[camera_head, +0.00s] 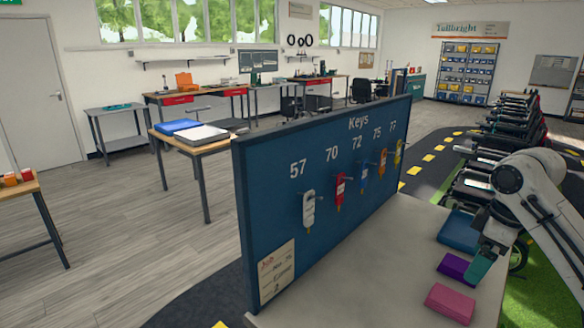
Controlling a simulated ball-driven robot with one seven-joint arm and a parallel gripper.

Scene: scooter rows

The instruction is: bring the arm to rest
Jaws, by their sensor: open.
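My white arm (530,188) comes in from the right edge, bends at an elbow and points down over the counter. My gripper (481,262) is at its lower end, with teal finger parts close above the counter top. It is open, though the gap between the fingers is hard to see from here. Nothing shows held in it. The purple pad (455,267) lies just left of the fingers; I cannot tell whether they touch it.
A blue key board (262,215) stands along the counter (390,275), with tagged keys hanging under several numbers. A pink pad (450,303) and a blue pad (459,232) lie near my gripper. Scooters (508,112) stand in a row behind my arm. Floor at left is open.

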